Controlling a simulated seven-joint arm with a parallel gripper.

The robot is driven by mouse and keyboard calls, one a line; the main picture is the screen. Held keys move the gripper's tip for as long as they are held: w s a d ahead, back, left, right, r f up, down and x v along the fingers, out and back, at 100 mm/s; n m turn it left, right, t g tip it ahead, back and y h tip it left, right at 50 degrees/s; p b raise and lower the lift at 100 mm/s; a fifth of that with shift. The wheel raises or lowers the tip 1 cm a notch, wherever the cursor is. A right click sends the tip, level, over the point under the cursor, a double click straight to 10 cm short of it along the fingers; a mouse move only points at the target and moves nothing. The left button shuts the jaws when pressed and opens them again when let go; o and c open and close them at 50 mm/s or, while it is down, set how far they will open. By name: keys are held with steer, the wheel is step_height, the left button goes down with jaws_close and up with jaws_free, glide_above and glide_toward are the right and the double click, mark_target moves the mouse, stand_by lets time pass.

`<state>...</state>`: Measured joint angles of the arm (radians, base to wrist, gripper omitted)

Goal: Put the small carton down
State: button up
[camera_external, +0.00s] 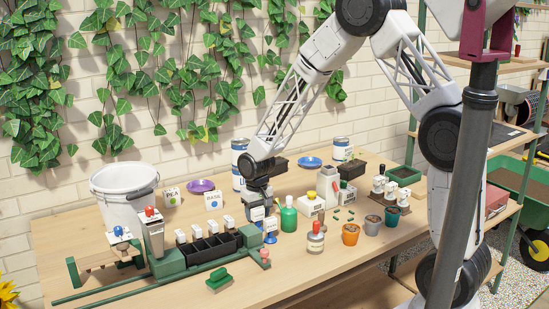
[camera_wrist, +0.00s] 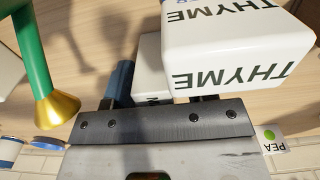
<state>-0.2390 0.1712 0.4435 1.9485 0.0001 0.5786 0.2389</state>
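A small white carton lettered THYME (camera_wrist: 235,52) fills the upper right of the wrist view, close to the camera and at the fingers. In the external view, my gripper (camera_external: 257,200) points down over the middle of the table, with a white carton (camera_external: 257,214) at its fingertips. My gripper appears shut on this carton; the carton hides most of the fingers in the wrist view. Another white carton (camera_external: 270,225) is just beside it, with a blue thing (camera_external: 270,238) below. A white box (camera_wrist: 152,72) and a blue object (camera_wrist: 121,80) show behind the held carton.
A green bottle (camera_external: 288,219) stands close on the right. A black tray (camera_external: 211,248) with several white labels is at left. PEA (camera_external: 171,196) and BASIL (camera_external: 213,200) cartons stand near a white bucket (camera_external: 124,190). Orange pot (camera_external: 350,235) and grey pot (camera_external: 372,225) are at right.

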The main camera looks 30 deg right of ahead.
steer(key=shift+r, duration=0.1)
step_height(320, 180, up, 12)
steer(key=shift+r, duration=0.1)
stand_by(0.8)
stand_by(0.6)
steer(key=shift+s+d+r, duration=0.25)
steer(key=shift+r, duration=0.15)
steer(key=s+d+r+t, duration=0.1)
steer(key=s+d+r, duration=0.3)
steer(key=s+r, duration=0.3)
steer(key=s+d+r, duration=0.4)
steer(key=s+d, duration=0.1)
steer(key=s, duration=0.4)
steer(key=s+d+r+t, duration=0.1)
steer(key=s+d+r, duration=0.3)
steer(key=s+r, duration=0.3)
steer(key=s+d, duration=0.3)
steer(key=s, duration=0.9)
steer(key=shift+s+f+t, duration=0.25)
steer(key=shift+t, duration=0.05)
